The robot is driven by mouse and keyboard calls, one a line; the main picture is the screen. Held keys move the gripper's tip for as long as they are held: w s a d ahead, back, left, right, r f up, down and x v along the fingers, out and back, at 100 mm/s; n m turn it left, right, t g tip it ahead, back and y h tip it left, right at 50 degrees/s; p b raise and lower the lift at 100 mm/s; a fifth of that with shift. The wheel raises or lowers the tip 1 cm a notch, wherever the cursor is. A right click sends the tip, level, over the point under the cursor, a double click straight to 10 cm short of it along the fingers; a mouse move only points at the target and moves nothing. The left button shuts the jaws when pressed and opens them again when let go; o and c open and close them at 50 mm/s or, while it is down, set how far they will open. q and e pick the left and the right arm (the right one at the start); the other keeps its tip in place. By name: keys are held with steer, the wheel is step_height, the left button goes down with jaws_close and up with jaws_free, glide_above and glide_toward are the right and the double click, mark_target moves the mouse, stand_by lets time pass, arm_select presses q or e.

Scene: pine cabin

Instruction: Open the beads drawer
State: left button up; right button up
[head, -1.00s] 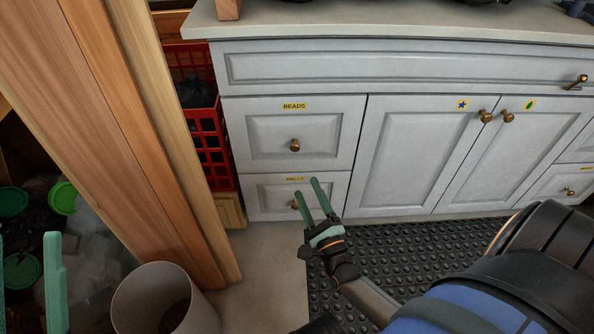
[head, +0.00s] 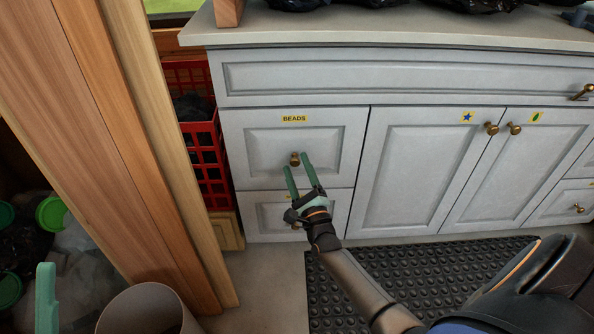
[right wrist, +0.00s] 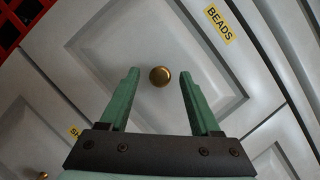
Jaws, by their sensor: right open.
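The beads drawer (head: 255,143) is a grey-white panelled drawer with a yellow BEADS label (head: 294,118); it is shut. Its round brass knob (head: 295,159) is at the middle of the front. My right gripper (head: 297,167) is open and empty, its green fingers pointing up at the knob. In the right wrist view the knob (right wrist: 159,76) shows between and just beyond the two fingertips, with no visible contact. The BEADS label (right wrist: 219,24) is at the upper right there. One green finger of my left gripper (head: 46,298) shows at the lower left; its opening is not clear.
A lower drawer (head: 265,222) sits below, partly behind my right gripper. Double doors (head: 408,170) stand to the right. A red crate (head: 204,150) and a wooden post (head: 150,150) are at left. A bin (head: 150,310) and a black rubber mat (head: 350,290) are on the floor.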

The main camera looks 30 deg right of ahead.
steer(key=shift+w, duration=0.2)
jaws_close()
stand_by(0.5)
stand_by(0.9)
